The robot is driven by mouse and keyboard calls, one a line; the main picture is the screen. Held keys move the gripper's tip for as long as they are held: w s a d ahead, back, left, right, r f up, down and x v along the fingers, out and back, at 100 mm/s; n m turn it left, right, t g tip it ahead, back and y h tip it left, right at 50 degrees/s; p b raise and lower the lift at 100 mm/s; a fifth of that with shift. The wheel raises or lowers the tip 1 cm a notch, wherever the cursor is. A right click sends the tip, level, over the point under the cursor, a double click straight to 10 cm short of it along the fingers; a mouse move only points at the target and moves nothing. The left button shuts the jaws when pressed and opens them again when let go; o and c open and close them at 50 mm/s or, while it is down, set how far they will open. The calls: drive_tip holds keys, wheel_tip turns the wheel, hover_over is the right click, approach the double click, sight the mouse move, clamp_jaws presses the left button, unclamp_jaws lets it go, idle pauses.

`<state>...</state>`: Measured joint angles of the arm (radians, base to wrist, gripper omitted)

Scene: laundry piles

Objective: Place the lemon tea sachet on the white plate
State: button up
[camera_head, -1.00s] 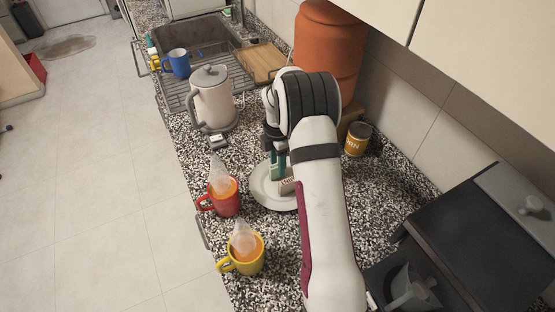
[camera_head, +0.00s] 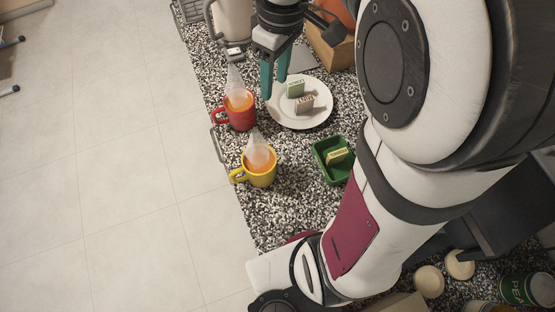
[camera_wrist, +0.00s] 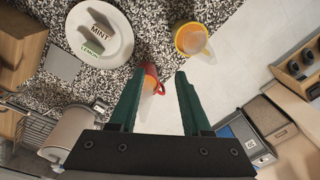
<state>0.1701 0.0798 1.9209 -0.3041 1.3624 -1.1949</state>
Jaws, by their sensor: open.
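The lemon tea sachet (camera_head: 295,89), a small box with green markings, sits on the white plate (camera_head: 319,120). Its LEMON lettering reads in the wrist view (camera_wrist: 91,48). A brown-faced sachet marked MINT (camera_wrist: 100,32) sits beside it on the plate; it also shows in the head view (camera_head: 304,104). My gripper (camera_head: 274,82) is open and empty, at the plate's left rim in the head view; its height above the plate is hard to judge. In the wrist view both fingers (camera_wrist: 160,75) are apart, with the lemon sachet off to their left.
A red mug (camera_head: 238,118) stands left of the plate, behind the fingers in the wrist view. A yellow mug (camera_head: 258,175) stands nearer. A green tray (camera_head: 321,158) holds another sachet (camera_head: 338,156). A kettle (camera_head: 234,20) stands at the back.

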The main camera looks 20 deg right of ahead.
drive_tip(key=s+a+m, duration=0.2)
drive_tip(key=s+m, duration=0.2)
drive_tip(key=s, duration=0.2)
drive_tip(key=s+a+f+m, duration=0.1)
drive_tip(key=s+a+m, duration=0.1)
drive_tip(key=s+m, duration=0.2)
drive_tip(key=s+a+f+m+y, duration=0.1)
drive_tip(key=s+a+m, duration=0.2)
drive_tip(key=s, duration=0.6)
drive_tip(key=shift+f+m, duration=0.25)
drive_tip(key=shift+m, duration=0.55)
drive_tip(key=shift+a, duration=0.1)
